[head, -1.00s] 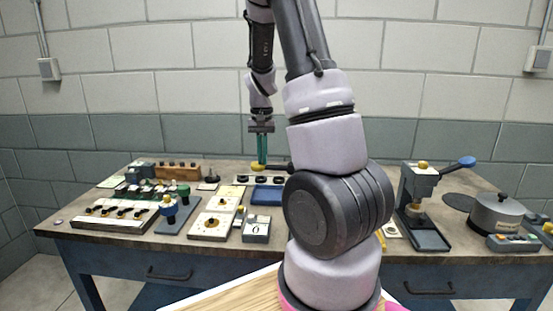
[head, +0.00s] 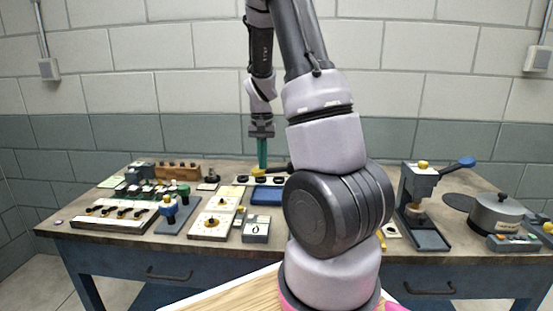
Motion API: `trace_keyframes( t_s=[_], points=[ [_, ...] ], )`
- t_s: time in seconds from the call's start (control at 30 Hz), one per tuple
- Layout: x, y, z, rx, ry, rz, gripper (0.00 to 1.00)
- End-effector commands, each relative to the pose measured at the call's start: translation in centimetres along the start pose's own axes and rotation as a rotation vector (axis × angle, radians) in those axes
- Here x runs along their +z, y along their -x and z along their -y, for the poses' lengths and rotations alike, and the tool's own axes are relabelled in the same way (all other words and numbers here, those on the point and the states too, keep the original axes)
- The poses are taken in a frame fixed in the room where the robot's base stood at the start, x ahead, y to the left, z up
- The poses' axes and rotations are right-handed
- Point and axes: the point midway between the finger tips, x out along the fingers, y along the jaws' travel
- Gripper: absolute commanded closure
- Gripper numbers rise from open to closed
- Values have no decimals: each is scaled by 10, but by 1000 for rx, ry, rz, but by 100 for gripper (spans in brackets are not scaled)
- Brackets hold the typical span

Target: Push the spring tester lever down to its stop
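My gripper (head: 262,164) points straight down over the back middle of the bench. Its two green fingers are together, with nothing seen between them. A yellow knob (head: 257,171) on a dark lever (head: 277,170) is right at the fingertips. The fingertips seem to touch the knob, but contact is too small to tell. The lever runs right from the knob, and its other end and whatever carries it are hidden behind my arm. At the right stands a grey press-like device (head: 417,185) with a blue-handled lever (head: 461,162), which is raised; my gripper is well away from it.
A blue pad (head: 267,195) lies in front of my gripper. A grey pot (head: 497,212) stands at far right.

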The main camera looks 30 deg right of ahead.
Motion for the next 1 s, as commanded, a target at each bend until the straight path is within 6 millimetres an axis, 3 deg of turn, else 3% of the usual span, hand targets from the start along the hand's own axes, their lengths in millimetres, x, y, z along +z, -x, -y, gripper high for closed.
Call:
trace_keyframes(
  t_s=[1.0],
  points=[
    [2, -13, 0, 2, 1, 5, 100]
  ],
)
